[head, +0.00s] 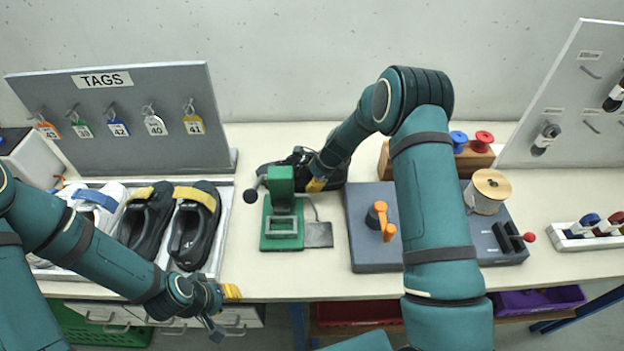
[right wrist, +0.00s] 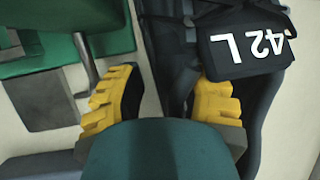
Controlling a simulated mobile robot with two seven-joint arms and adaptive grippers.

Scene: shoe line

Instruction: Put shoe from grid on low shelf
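A black shoe (head: 287,172) lies on the table behind the green press, partly hidden by my right arm. In the right wrist view the black shoe (right wrist: 172,62) carries a black tag (right wrist: 245,45) reading "42 L". My right gripper (head: 318,184) is low at this shoe. Its yellow fingers (right wrist: 165,100) are apart, one beside the shoe and one over it, with no clear grip. My left gripper (head: 223,310) is open and empty at the table's front edge. A white tray (head: 226,200) at left holds a white shoe and black shoes with yellow straps.
A green press (head: 282,215) stands close in front of the shoe. A grey fixture (head: 365,240) with an orange lever is to its right. A tag board (head: 150,140) stands behind the tray. Red (head: 350,314) and purple (head: 535,300) crates sit below the tabletop.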

